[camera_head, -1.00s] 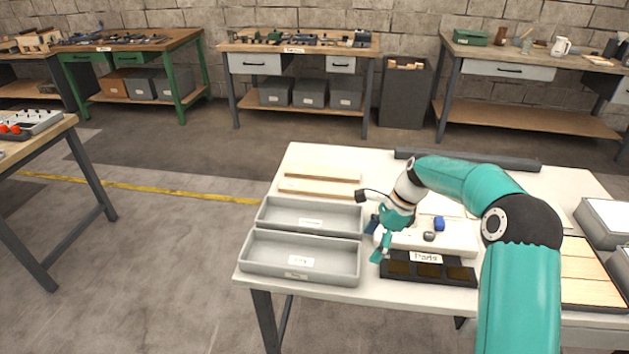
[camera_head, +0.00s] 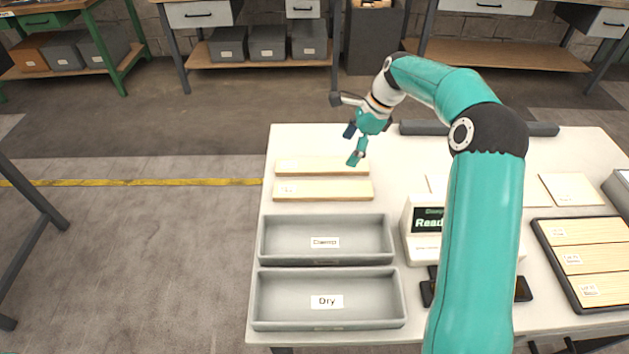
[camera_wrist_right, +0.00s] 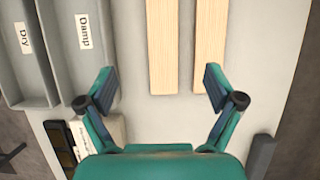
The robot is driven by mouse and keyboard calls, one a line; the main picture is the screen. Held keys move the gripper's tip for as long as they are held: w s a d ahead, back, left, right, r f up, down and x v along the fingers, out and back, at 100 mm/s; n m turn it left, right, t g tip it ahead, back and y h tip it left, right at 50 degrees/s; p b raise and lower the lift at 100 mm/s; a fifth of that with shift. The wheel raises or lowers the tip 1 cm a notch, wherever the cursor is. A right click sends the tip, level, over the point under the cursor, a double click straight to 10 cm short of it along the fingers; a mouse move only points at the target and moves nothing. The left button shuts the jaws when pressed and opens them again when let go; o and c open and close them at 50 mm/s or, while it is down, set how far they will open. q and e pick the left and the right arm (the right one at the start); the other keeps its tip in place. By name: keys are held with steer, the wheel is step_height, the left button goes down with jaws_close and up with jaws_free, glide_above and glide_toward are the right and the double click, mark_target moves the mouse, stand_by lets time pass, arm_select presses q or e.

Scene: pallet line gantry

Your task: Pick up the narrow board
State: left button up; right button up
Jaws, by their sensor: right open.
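Two pale wooden boards lie side by side at the table's far left: a far board (camera_head: 322,166) and a near board (camera_head: 322,190) with a small label. They differ little in width, and I cannot tell which is the narrow one. My right gripper (camera_head: 353,146) is open and empty above the boards' right ends. In the right wrist view its fingers (camera_wrist_right: 158,76) straddle the end of one board (camera_wrist_right: 163,45), and the right finger overlaps the other board (camera_wrist_right: 210,40). My left gripper is not in view.
A grey Damp tray (camera_head: 280,260) and a grey Dry tray (camera_head: 275,323) sit in front of the boards. A device with a display (camera_head: 428,219) stands right of them. A dark rack (camera_head: 550,263) holds labelled boards at the right. A dark bar (camera_head: 530,129) lies along the back.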

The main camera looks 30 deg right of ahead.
steer(key=p, duration=0.1)
glide_above(323, 188)
steer(key=s+d, duration=0.2)
steer(key=f, duration=1)
steer(key=shift+w+a, duration=0.1)
steer(key=shift+a, duration=0.1)
steer(key=p+x, duration=0.1)
steer(key=x, duration=0.1)
steer(key=p+x, duration=0.1)
steer(key=x, duration=0.1)
steer(key=shift+w+d+f, duration=0.15)
steer(key=shift+w+f, duration=0.25)
steer(key=shift+f, duration=0.35)
steer(key=c, duration=1.3)
